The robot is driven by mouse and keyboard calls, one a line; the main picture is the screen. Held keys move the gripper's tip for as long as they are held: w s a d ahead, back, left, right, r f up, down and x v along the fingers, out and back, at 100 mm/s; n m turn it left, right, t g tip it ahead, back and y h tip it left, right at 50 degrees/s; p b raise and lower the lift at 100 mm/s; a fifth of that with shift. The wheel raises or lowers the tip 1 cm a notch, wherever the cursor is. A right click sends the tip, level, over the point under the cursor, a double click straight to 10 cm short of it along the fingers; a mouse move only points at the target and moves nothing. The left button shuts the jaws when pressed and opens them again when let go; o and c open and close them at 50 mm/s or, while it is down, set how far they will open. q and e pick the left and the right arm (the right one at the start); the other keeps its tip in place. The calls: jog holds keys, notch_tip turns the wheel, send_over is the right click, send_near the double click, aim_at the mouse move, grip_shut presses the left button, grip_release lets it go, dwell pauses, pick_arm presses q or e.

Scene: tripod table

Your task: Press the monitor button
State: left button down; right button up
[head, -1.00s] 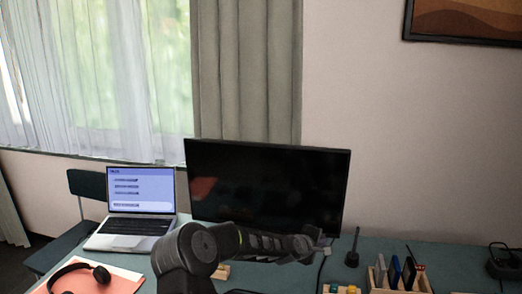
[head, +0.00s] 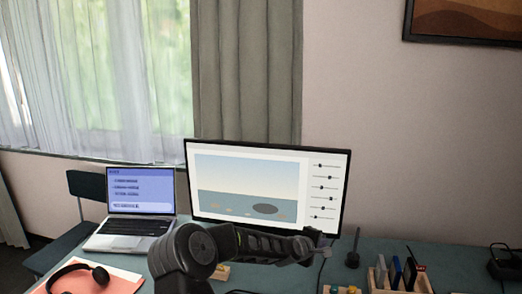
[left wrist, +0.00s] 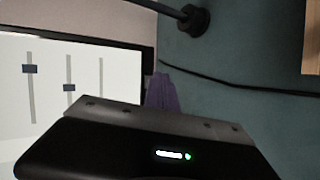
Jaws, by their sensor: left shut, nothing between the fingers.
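The monitor (head: 255,178) stands on the desk with its screen lit, showing a picture of a grey ellipse and a column of sliders. Its lit screen and dark bezel also show in the left wrist view (left wrist: 105,62). My left gripper (head: 322,241) is shut and empty at the monitor's lower right corner. In the left wrist view its purple fingertips (left wrist: 163,92) are beside the bezel; I cannot tell whether they touch it. The button itself is not visible. My right gripper is not in view.
An open laptop (head: 130,227) and headphones (head: 77,272) are at the left. A small dark stand (head: 352,254) and a wooden organizer (head: 400,285) are right of the monitor. A dark cable (left wrist: 240,88) runs across the teal desk (head: 450,265).

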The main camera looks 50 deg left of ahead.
pick_arm(q)
jog(key=shift+s+d, duration=0.15)
jog(key=shift+s+d+b, duration=0.15)
jog(key=shift+s+d, duration=0.75)
jog(key=shift+s, duration=0.3)
jog(key=shift+s+d+b, duration=0.15)
jog(key=shift+s+d, duration=0.75)
jog(key=shift+s, duration=0.3)
